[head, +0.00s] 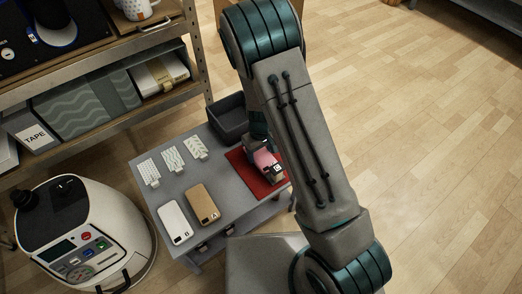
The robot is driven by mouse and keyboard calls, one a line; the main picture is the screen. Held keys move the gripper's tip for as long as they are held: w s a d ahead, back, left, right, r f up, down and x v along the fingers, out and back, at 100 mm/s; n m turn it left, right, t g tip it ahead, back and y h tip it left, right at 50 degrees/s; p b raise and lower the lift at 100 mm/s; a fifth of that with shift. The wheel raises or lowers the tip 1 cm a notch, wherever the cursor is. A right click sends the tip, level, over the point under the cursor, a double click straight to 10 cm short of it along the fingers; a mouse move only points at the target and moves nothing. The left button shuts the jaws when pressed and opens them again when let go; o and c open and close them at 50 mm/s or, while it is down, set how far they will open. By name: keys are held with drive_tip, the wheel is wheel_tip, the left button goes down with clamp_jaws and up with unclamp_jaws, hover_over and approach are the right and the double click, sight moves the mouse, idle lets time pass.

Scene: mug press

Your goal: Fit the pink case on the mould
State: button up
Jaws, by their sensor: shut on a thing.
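The pink case (265,160) is at the red mat (243,164) on the right side of the grey table, in the head view. My gripper (261,148) is shut on the pink case, and my arm hides part of it. A dark camera cutout shows near the case's lower end. I cannot tell whether the case touches the mat or is held above it. I cannot make out the mould for certain; my gripper and the case may cover it.
A white case (175,222) and a tan case (202,204) lie at the table's front. Several white patterned pieces (172,159) lie behind them. A dark grey bin (230,118) stands at the back. A white rounded machine (85,235) stands left, below a loaded shelf (100,135).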

sight(260, 154)
drive_tip(key=shift+f+b, duration=0.3)
drive_tip(key=shift+f, duration=0.1)
drive_tip(key=o, duration=0.7)
drive_tip(key=shift+r+p, duration=4.45)
drive_tip(key=shift+r, duration=1.15)
